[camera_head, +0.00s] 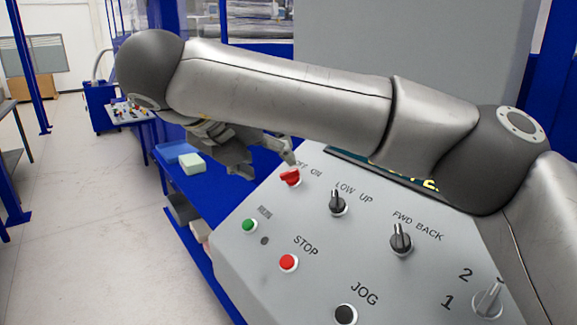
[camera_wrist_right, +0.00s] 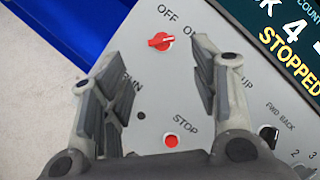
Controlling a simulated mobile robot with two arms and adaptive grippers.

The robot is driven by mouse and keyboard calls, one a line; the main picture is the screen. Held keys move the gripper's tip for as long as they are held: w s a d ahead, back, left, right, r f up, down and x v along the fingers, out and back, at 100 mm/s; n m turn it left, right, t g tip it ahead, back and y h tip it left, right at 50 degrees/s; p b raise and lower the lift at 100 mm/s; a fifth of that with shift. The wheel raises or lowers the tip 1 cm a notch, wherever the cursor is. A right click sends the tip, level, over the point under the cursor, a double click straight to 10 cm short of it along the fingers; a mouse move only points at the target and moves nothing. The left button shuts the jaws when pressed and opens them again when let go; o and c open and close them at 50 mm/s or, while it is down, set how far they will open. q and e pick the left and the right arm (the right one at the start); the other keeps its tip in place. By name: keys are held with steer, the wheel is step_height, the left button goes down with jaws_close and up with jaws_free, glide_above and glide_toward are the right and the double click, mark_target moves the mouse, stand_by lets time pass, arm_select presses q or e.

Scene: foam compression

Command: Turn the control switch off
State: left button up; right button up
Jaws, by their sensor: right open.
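The control switch (camera_head: 290,177) is a small red rotary knob between the OFF and ON labels at the upper left of the grey control panel (camera_head: 330,235). My right gripper (camera_head: 265,155) reaches in over the panel's far left edge, next to the switch. In the right wrist view the right gripper (camera_wrist_right: 155,70) is open, its two fingers wide apart with nothing between them. My left gripper is not in view.
The panel also carries black knobs (camera_head: 338,203) (camera_head: 401,240), a green button (camera_head: 249,225), a red STOP button (camera_head: 288,262) and a JOG button (camera_head: 346,314). A display (camera_wrist_right: 290,50) reads STOPPED. A blue table (camera_head: 215,195) with foam blocks (camera_head: 192,163) stands left of the panel.

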mark_target(288, 172)
steer(key=x, duration=0.5)
steer(key=shift+w+d+f+p, duration=0.15)
steer(key=shift+w+d+p, duration=0.15)
steer(key=shift+p, duration=0.1)
steer(key=x, duration=0.2)
steer(key=shift+w+f, duration=0.25)
steer(key=shift+w+d+f, duration=0.1)
steer(key=shift+f, duration=0.05)
steer(key=shift+w, duration=0.1)
steer(key=shift+f, duration=0.1)
steer(key=shift+c, duration=0.7)
steer(key=c, duration=0.9)
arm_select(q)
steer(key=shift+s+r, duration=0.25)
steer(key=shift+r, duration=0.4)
